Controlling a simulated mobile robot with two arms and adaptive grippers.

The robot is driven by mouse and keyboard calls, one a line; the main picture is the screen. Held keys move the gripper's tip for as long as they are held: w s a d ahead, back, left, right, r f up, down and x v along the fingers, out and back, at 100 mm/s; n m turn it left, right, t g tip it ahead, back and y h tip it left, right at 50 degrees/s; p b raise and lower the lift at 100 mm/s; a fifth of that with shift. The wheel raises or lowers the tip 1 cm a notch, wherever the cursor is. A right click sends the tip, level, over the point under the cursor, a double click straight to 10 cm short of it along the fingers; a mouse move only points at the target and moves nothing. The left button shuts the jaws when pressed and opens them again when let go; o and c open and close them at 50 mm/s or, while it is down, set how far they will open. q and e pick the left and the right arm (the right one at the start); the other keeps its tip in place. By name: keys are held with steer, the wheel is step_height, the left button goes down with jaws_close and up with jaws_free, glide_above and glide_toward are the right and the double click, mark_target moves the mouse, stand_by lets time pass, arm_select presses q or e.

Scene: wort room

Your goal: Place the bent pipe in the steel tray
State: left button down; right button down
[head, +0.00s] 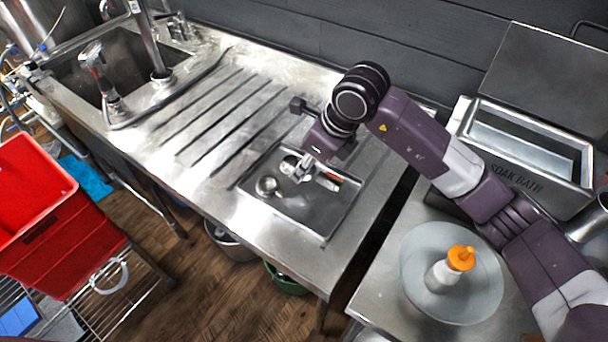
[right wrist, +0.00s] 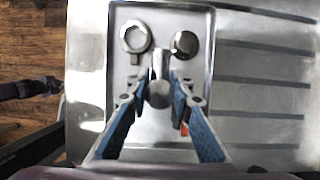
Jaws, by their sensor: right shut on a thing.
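The steel tray (head: 315,218) is a shallow rectangular tray on the steel counter; its rim also shows in the right wrist view (right wrist: 113,60). My right gripper (head: 303,172) reaches down over the tray. In the right wrist view its blue-padded fingers (right wrist: 160,92) are shut on a short grey metal piece, the bent pipe (right wrist: 160,72). The pipe is over the tray; I cannot tell whether it touches the bottom. In the head view the gripper partly hides it. My left gripper is not visible in the head view.
A ring-shaped fitting (right wrist: 135,38) and a round metal piece (right wrist: 185,43) lie in the tray. An orange-red item (right wrist: 185,129) is partly hidden behind a finger. The ridged drainboard (head: 225,120) is clear. A soak bath (head: 520,150) and a plate with a bottle (head: 440,277) stand right.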

mark_target(304, 178)
step_height(304, 178, down, 4)
steer(key=shift+r, duration=0.25)
steer(key=shift+f, duration=0.2)
steer(key=c, duration=1.7)
jaws_free()
steer(key=shift+r, duration=0.1)
steer(key=shift+r, duration=0.1)
